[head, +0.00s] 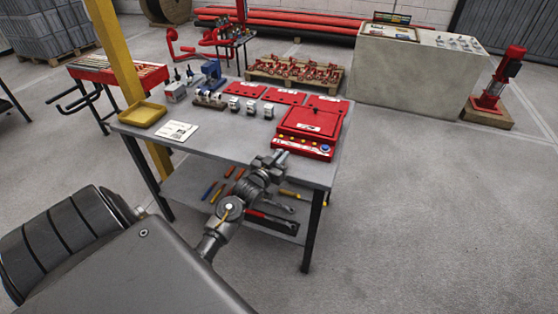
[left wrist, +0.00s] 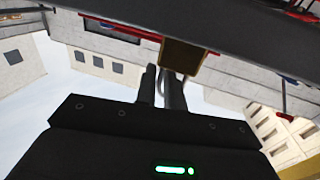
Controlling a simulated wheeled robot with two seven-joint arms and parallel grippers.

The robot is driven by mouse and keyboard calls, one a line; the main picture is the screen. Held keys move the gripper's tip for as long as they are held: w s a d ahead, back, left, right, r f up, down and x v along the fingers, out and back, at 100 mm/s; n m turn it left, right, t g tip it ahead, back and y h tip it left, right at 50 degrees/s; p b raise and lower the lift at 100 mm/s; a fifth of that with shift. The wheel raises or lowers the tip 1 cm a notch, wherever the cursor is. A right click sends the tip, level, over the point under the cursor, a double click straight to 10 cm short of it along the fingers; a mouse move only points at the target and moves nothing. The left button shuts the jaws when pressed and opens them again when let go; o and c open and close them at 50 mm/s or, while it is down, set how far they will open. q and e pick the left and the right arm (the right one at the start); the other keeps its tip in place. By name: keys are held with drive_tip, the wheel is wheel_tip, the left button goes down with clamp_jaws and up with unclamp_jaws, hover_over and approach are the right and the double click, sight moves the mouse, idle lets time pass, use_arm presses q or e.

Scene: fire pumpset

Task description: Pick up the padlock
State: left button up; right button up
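My left gripper (head: 273,159) reaches over the front edge of the grey worktable (head: 215,128), just in front of the red box (head: 309,130). In the left wrist view, a brown block that looks like the padlock's body (left wrist: 183,57) is just beyond the fingertips of this gripper (left wrist: 161,80). A thin grey shackle shows beside the right finger. A narrow gap shows between the fingers; I cannot tell whether they grip the shackle. In the head view I cannot make out the padlock near my gripper. My right gripper is out of view.
The table also holds red plates (head: 284,96), small metal parts (head: 210,99), a white card (head: 177,130) and a yellow tray (head: 143,114). Tools lie on the lower shelf (head: 190,190). A yellow post (head: 116,50) stands at the table's left.

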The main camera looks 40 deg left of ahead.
use_arm(q)
drive_tip(key=w, duration=0.2)
drive_tip(key=shift+w+a, duration=0.15)
drive_tip(key=shift+w, duration=0.15)
clamp_jaws()
drive_tip(key=shift+r, duration=0.4)
drive_tip(key=r, duration=0.3)
drive_tip(key=shift+s+a+b, duration=0.2)
drive_tip(key=shift+a+b, duration=0.05)
drive_tip(key=shift+b, duration=0.1)
drive_tip(key=s+a+r+b, duration=0.1)
drive_tip(key=s+a+r, duration=0.8)
drive_tip(key=shift+s+a, duration=0.15)
drive_tip(key=shift+a, duration=0.2)
